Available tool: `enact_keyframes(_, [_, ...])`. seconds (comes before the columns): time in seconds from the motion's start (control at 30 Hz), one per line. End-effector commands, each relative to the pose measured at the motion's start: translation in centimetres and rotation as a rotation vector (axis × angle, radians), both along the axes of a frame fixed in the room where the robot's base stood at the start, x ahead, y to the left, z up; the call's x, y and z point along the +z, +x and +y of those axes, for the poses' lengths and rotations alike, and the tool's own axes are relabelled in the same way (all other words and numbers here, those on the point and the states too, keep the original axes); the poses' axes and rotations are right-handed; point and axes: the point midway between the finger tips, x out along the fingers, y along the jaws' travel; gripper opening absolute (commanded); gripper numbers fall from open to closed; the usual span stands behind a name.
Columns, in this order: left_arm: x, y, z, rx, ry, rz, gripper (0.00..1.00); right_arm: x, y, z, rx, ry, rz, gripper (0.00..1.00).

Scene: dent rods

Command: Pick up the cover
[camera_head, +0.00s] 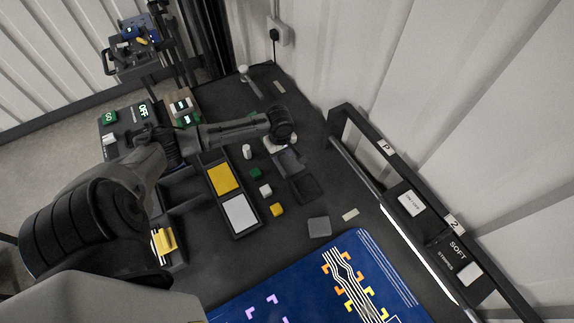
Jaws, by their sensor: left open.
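My left arm reaches in from the left. Its gripper (286,158) points down over the dark table, open, just above or beside a small dark open box (305,188). The wrist hides part of what is beneath it, and I cannot tell whether the fingers touch anything. A flat grey square piece (318,227) lies apart, below and right of the box. No part is clearly marked as the cover, so I cannot tell which piece it is. My right gripper is not in view.
Left of the gripper are a white cylinder (247,152), a green block (255,173), a white block (265,190), a yellow block (277,210) and a two-panel tray (226,208). A blue mat (290,293) lies in front. A black rack (365,135) borders the right.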

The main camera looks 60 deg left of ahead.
Motion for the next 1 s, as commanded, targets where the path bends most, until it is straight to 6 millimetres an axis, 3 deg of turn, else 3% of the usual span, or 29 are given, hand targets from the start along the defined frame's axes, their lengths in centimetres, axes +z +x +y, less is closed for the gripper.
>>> enact_keyframes(0.13, [-2.0,0.0,0.0,-0.001,-0.002,0.001,0.45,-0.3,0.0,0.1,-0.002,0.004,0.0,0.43])
enact_keyframes(0.43, [-3.6,-0.1,0.1,-0.001,0.0,0.001,0.45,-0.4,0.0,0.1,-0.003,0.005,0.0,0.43])
enact_keyframes(0.7, [-7.0,-0.2,0.5,-0.002,-0.001,0.0,0.45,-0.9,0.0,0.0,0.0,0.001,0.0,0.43])
enact_keyframes(1.0, [-8.2,-0.3,0.5,-0.004,0.001,-0.001,0.45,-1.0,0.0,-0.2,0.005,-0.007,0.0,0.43])
